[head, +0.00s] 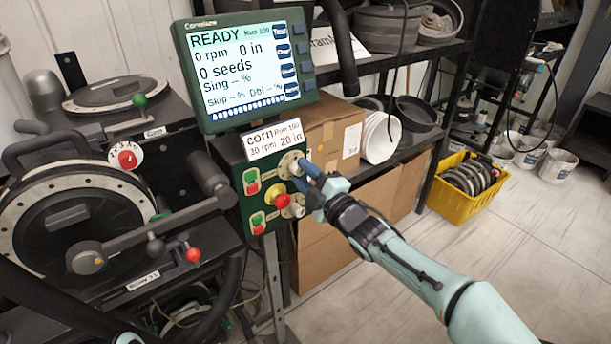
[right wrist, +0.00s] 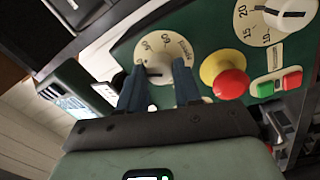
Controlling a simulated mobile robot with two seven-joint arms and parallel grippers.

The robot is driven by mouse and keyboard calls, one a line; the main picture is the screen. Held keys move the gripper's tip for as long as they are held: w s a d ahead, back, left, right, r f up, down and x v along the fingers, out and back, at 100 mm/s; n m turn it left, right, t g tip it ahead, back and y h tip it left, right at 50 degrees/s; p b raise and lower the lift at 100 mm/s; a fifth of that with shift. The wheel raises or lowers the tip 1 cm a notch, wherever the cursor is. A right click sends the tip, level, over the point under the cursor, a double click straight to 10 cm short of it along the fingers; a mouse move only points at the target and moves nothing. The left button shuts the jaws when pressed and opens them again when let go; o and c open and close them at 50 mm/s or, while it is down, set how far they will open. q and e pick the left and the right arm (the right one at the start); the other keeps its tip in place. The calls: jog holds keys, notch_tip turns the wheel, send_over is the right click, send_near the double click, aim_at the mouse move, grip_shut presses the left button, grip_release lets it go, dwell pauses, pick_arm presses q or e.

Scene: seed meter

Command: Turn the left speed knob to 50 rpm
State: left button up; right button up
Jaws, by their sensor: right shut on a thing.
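The green control panel (head: 258,190) carries a cream speed dial (head: 291,163) at its upper right. My right gripper (head: 304,174) is shut on this dial's knob. In the right wrist view the fingers (right wrist: 160,88) straddle the knob (right wrist: 157,71) on the numbered dial (right wrist: 170,48); the fingers hide part of its scale, and I cannot read its setting surely. A second dial (right wrist: 272,22) marked 15 and 20 shows there, with a black and white knob. The screen (head: 246,70) reads READY, 0 rpm, 0 in and 0 seeds. My left gripper is not in view.
A red button on a yellow collar (head: 281,201) sits close below the held knob. Red and green switches (head: 251,181) line the panel's left side. A label (head: 273,139) reads corn, 30 rpm, 20 in. Cardboard boxes (head: 335,135) stand behind the panel.

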jog(key=m, duration=0.5)
jog(key=shift+h, duration=0.3)
jog(key=m, duration=0.4)
jog(key=shift+a+r+p, duration=0.1)
jog(key=shift+p, duration=0.25)
jog(key=shift+m, duration=0.4)
jog(key=o, duration=1)
jog(key=shift+o, duration=0.2)
jog(key=v, duration=1.3)
jog(key=shift+s+b, duration=0.3)
jog(key=shift+b, duration=0.05)
